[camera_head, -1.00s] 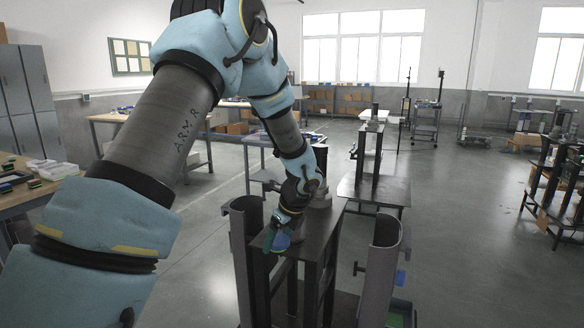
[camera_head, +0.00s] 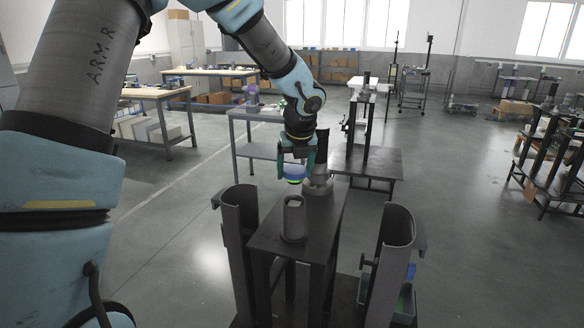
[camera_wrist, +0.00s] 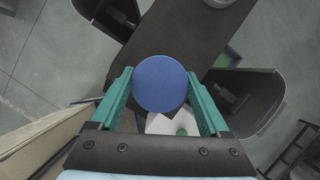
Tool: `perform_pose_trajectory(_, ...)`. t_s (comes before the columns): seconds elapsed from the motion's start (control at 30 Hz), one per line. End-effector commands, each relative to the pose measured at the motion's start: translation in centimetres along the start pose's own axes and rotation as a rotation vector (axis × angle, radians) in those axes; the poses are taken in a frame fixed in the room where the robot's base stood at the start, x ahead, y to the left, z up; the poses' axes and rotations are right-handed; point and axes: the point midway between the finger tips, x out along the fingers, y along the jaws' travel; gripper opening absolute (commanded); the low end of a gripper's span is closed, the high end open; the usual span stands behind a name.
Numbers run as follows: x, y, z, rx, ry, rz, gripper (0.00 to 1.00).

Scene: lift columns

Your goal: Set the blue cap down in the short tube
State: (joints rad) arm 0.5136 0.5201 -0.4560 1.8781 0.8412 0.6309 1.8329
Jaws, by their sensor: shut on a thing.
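The blue cap (camera_head: 294,176) is between the fingers of my gripper (camera_head: 296,167), which is shut on it. A greenish band shows on the cap's lower edge. In the wrist view the cap (camera_wrist: 160,83) is a blue disc between the two teal fingers. A short grey tube (camera_head: 293,219) stands upright on the dark stand top (camera_head: 328,212). The cap is above and beyond this tube in the head view, apart from it. My gripper points down. The tube's inside is hard to make out.
A squat grey cylinder (camera_head: 317,186) stands behind the short tube, close to my gripper, with a dark upright piece behind it. Tall curved grey shells flank the stand at left (camera_head: 240,225) and right (camera_head: 392,245). Open floor lies right of the stand.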

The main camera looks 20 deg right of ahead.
Motion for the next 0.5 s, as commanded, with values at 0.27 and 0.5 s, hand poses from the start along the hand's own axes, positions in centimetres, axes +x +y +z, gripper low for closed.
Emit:
perform_pose_trajectory(0.27, 2.1, 0.0, -0.9, -0.002, 0.0, 0.001, 0.25)
perform_pose_trajectory(0.5, 4.0, 0.1, -1.6, -0.002, 0.0, 0.001, 0.25)
